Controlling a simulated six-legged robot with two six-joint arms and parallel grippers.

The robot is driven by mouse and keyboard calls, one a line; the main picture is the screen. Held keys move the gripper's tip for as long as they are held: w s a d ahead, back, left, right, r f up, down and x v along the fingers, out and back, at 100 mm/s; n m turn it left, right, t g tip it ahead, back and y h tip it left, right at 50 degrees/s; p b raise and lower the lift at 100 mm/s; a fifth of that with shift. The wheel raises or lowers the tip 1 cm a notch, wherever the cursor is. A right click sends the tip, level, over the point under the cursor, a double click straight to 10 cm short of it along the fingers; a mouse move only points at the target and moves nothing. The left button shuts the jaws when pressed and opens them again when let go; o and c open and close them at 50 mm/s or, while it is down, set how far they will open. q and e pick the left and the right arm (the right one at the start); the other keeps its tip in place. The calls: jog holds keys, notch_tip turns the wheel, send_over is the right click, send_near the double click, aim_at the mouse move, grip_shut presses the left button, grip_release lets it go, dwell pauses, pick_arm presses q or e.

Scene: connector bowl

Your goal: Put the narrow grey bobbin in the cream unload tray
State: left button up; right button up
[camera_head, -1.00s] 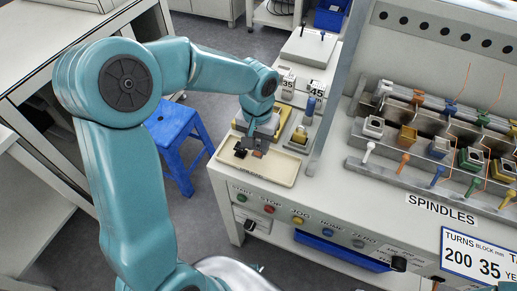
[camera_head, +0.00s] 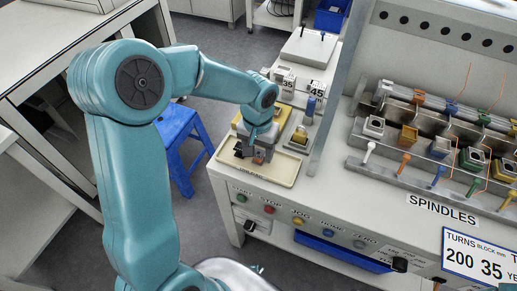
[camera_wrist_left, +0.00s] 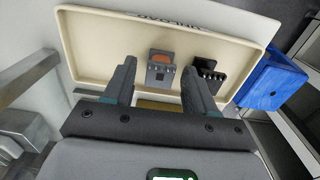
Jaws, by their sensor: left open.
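The cream unload tray (camera_head: 283,180) is at the near left corner of the bench; its rim also shows in the wrist view (camera_wrist_left: 82,58). A small grey part with a copper-orange face and a row of pins (camera_wrist_left: 160,78) lies in it; it looks like the narrow grey bobbin. A black part with pins (camera_wrist_left: 203,77) lies beside it, apart. My left gripper (camera_head: 258,153) is over the tray. In the wrist view its two fingers (camera_wrist_left: 158,82) are wide apart with nothing held between them; the grey part shows beyond the gap. My right gripper is not seen.
Stands labelled 35 and 45 (camera_head: 317,89) are behind the tray. The spindle rack with coloured bobbins (camera_head: 438,147) is to the right. A blue stool (camera_head: 178,125) stands on the floor at left.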

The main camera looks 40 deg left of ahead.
aim_at(258, 152)
pick_arm(q)
notch_tip(258, 152, up, 12)
jog(key=p, duration=0.1)
jog(key=shift+r, duration=0.15)
jog(key=shift+a, duration=0.1)
dwell(0.5)
